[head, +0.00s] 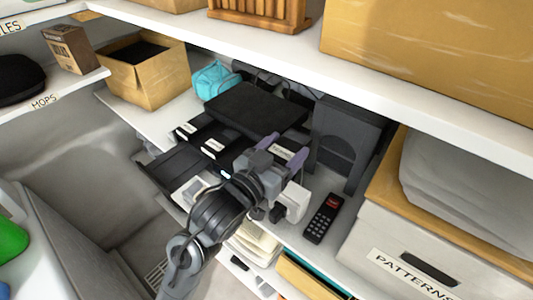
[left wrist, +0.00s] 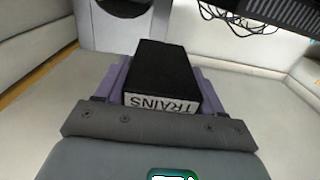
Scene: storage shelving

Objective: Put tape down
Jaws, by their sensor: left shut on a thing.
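My left gripper (head: 280,152) reaches over the middle shelf and is shut on a black tape with a white label. In the left wrist view the tape (left wrist: 160,78) lies between the purple fingers (left wrist: 158,85), its label reading TRAINS, with pale shelf surface around it. I cannot tell whether the tape touches the shelf. In the head view the gripper partly hides it. Two other black tapes with white labels, one on the left (head: 190,128) and one nearer (head: 214,146), sit left of the gripper. My right gripper is not in view.
A flat black device (head: 257,108) stands behind the tapes, a dark speaker (head: 343,140) at the back right. A remote (head: 323,218) and a white plug adapter (head: 293,202) lie to the right. A PATTERNS box (head: 420,245) bounds the right. The shelf above (head: 290,68) limits headroom.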

